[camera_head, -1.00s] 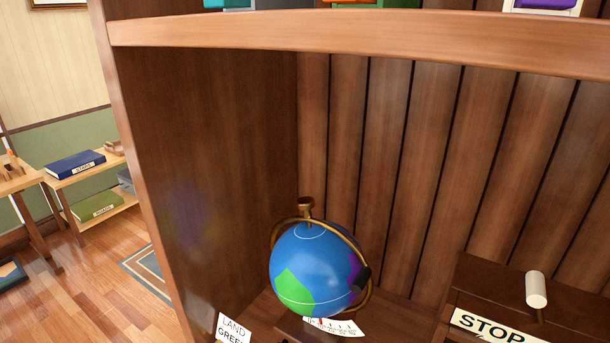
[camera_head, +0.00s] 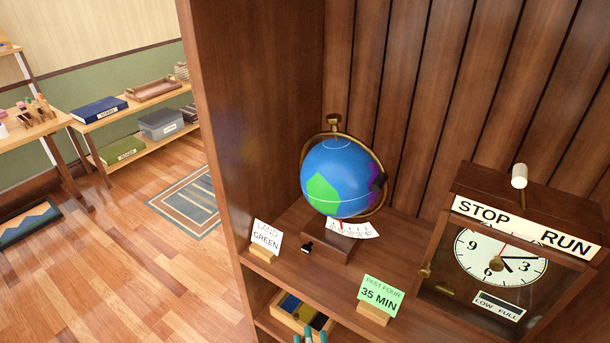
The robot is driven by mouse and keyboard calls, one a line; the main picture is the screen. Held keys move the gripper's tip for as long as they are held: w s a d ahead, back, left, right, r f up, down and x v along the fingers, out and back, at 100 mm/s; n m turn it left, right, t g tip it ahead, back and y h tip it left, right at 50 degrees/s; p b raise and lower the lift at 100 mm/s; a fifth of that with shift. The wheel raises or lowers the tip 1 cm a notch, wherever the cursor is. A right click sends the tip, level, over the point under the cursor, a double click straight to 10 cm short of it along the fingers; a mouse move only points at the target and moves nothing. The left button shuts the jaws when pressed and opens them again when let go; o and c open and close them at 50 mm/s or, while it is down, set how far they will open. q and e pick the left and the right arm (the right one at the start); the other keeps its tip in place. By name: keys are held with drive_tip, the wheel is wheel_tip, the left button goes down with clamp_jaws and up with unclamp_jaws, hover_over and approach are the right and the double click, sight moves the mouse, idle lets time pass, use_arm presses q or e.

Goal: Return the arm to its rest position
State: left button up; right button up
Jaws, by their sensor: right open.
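Only what look like the teal tips of my right gripper (camera_head: 310,337) show, at the bottom edge below the shelf front. The rest of it is cut off by the frame, and I see nothing held between the tips. My left gripper and its arm are out of view. The blue globe (camera_head: 340,177), with green and purple patches, stands in its brass ring on a wooden base on the shelf, apart from the gripper.
A STOP/RUN clock box (camera_head: 460,240) is at right. A small tray (camera_head: 285,310) sits below. Open floor (camera_head: 130,255) lies left.

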drive_tip(key=s+d+f+n+g, duration=0.2)
drive_tip(key=s+f+n+g, duration=0.15)
drive_tip(key=f, duration=0.65)
drive_tip(key=s+d+f+n+g+y, duration=0.1)
drive_tip(key=s+d+f+n+g, duration=0.15)
drive_tip(key=f+n, duration=0.45)
drive_tip(key=s+d+f+n+g, duration=0.2)
drive_tip(key=s+f+g, duration=0.15)
drive_tip(key=f, duration=0.85)
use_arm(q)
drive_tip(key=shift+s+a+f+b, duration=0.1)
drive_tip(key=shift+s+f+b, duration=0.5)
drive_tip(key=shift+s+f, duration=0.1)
use_arm(e)
drive_tip(key=s+d+f+n+g+h, duration=0.1)
drive_tip(key=s+d+f+g, duration=0.2)
drive_tip(key=s, duration=0.4)
drive_tip(key=s+d+f+n+g+h, duration=0.1)
drive_tip(key=s+d+f+n+g, duration=0.1)
drive_tip(key=s+d+f, duration=0.4)
drive_tip(key=s+d+f+n+g+h, duration=0.1)
drive_tip(key=s+d+f+g, duration=0.3)
drive_tip(key=s, duration=0.5)
drive_tip(key=shift+s+d+f+n+h, duration=0.15)
drive_tip(key=shift+d+f+n+h, duration=0.25)
drive_tip(key=shift+d+f, duration=0.25)
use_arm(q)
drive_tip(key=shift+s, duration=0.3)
use_arm(e)
drive_tip(key=shift+r, duration=0.1)
